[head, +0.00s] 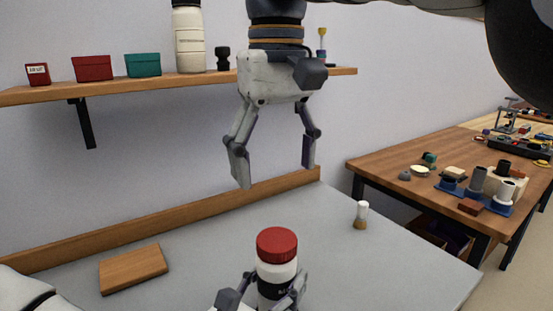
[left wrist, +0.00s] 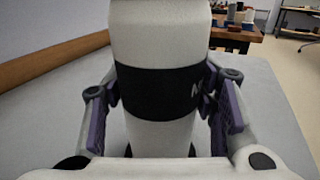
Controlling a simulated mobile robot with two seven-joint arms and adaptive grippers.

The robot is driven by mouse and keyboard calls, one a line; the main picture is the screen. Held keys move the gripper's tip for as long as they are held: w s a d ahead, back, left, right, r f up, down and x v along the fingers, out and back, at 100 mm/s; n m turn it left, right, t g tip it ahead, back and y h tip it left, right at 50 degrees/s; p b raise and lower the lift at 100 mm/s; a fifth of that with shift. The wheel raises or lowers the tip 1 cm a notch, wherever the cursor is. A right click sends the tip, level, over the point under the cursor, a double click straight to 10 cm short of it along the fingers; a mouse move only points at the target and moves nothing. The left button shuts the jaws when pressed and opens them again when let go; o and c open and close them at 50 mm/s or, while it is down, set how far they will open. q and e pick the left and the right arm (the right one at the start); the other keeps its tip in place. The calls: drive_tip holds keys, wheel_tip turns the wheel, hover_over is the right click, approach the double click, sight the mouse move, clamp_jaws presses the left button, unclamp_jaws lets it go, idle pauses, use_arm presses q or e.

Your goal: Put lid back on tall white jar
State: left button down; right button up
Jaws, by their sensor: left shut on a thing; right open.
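A white jar (head: 277,268) with a black label band stands upright at the bottom of the head view, and it fills the middle of the left wrist view (left wrist: 155,125). A red lid (head: 277,243) sits level on its top; I cannot tell whether it is tight. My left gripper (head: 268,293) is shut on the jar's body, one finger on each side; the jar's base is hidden. My right gripper (head: 275,176) hangs above the jar, open and empty, its fingers pointing down and clear of the lid. Another tall white jar (head: 190,47) with a dark cap stands on the shelf.
The shelf (head: 220,79) also holds red and green boxes (head: 143,65) and small items. A wooden block (head: 133,268) lies on the grey table (head: 330,225) at left; a small white-topped bottle (head: 361,214) stands at right. A cluttered wooden table (head: 420,155) is beyond.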

use_arm(q)
drive_tip(key=c, duration=0.6)
unclamp_jaws()
drive_tip(key=v, duration=1.2)
